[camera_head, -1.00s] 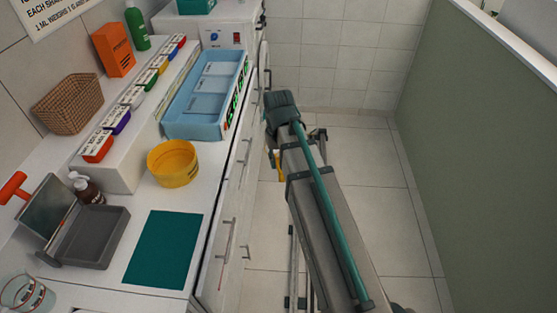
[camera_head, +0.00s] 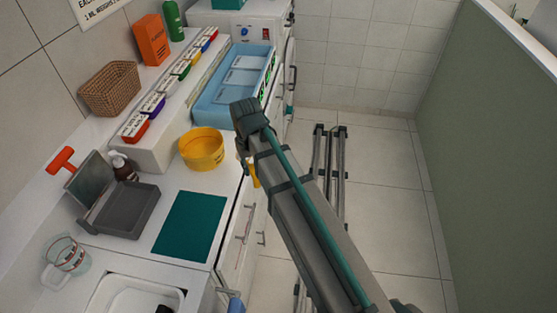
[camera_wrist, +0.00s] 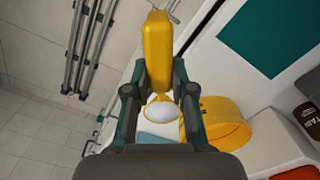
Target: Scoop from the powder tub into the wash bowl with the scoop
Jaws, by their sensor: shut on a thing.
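My gripper (camera_wrist: 158,105) is shut on the handle of the yellow scoop (camera_wrist: 157,50). A whitish rounded patch shows at the scoop's far end in the wrist view; it looks like powder, but I cannot be sure. In the head view the scoop (camera_head: 253,175) hangs beside the counter's front edge, mostly hidden by my arm. A yellow round bowl (camera_head: 203,150), likely the wash bowl, stands on the counter just left of the gripper, apart from it. It also shows in the wrist view (camera_wrist: 226,124). A blue tub (camera_head: 213,112) stands behind the bowl; I cannot tell whether it is the powder tub.
A green mat (camera_head: 190,226), a grey open box (camera_head: 130,212), a brown bottle (camera_head: 124,169) and a glass jug (camera_head: 66,258) are on the counter.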

